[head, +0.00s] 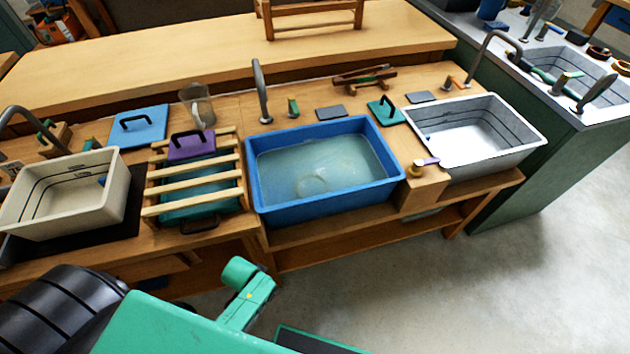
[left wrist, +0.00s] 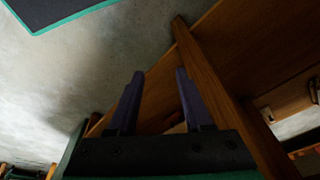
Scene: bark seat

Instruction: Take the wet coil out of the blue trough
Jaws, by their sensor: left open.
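The blue trough (head: 325,206) stands on the wooden bench in the middle of the head view, filled with cloudy water. The wet coil (head: 312,186) shows as a pale, blurred ring under the water near the trough's front; its exact outline is hard to make out. My left gripper (left wrist: 160,74) is open and empty in the left wrist view, its two dark fingers apart with floor and bench woodwork beyond. In the head view only green and black parts of my arm show, low in front of the bench. My right gripper is not in view.
A cream basin (head: 62,222) stands at left and a white basin (head: 478,158) at right. A wooden slatted rack (head: 194,211) sits just left of the trough. A curved tap (head: 262,90) rises behind the trough. Grey floor (head: 500,270) is clear at front right.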

